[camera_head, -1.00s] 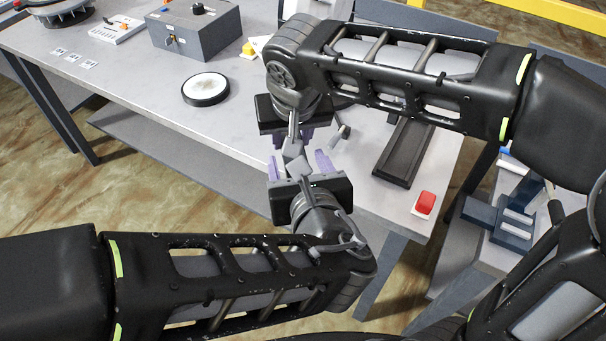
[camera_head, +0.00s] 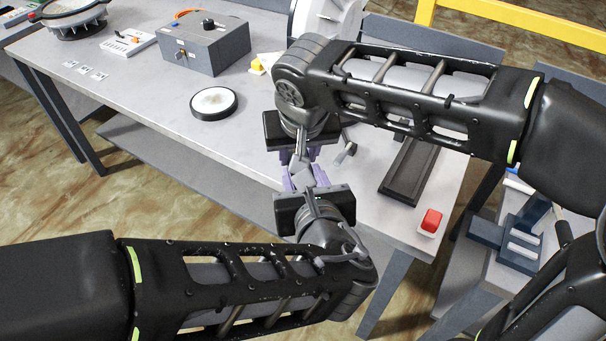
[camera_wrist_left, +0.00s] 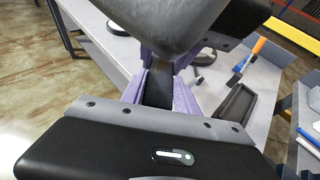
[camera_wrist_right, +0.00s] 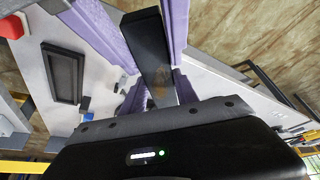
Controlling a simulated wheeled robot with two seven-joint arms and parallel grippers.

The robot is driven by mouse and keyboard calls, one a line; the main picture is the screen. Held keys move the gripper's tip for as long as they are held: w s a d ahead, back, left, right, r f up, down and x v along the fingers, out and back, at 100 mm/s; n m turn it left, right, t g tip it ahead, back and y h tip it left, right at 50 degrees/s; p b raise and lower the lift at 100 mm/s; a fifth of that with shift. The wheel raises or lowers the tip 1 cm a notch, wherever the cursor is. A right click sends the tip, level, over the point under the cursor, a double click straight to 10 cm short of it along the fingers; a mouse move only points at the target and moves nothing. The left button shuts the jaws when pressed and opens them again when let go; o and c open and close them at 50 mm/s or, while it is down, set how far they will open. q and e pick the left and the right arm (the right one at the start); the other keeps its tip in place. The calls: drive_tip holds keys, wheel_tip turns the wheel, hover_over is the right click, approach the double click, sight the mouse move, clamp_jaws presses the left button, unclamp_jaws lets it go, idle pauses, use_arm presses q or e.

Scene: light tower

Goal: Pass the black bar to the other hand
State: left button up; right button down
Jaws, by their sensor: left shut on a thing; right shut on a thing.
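The black bar (camera_wrist_right: 150,58) lies between the purple fingers of my right gripper (camera_wrist_right: 140,45) in the right wrist view. In the left wrist view the bar (camera_wrist_left: 158,88) also sits between the purple fingers of my left gripper (camera_wrist_left: 160,85). In the head view my right gripper (camera_head: 297,156) is above and my left gripper (camera_head: 303,179) just below it, nearly touching, fingers facing each other. Both are shut on the bar, above the front edge of the table. The grippers and wrists hide much of the bar in the head view.
The grey table (camera_head: 160,95) holds a black tray (camera_head: 408,172), a red button (camera_head: 431,221), a round white disc with black rim (camera_head: 214,103) and a grey box (camera_head: 200,45). Blue-grey parts (camera_head: 510,235) stand on a side table at right. The table's left front is clear.

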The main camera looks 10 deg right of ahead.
use_arm(q)
clamp_jaws()
use_arm(e)
drive_tip(key=c, duration=0.9)
unclamp_jaws()
drive_tip(key=shift+o, duration=0.2)
drive_tip(key=shift+r, duration=0.1)
wheel_tip(320, 180, up, 10)
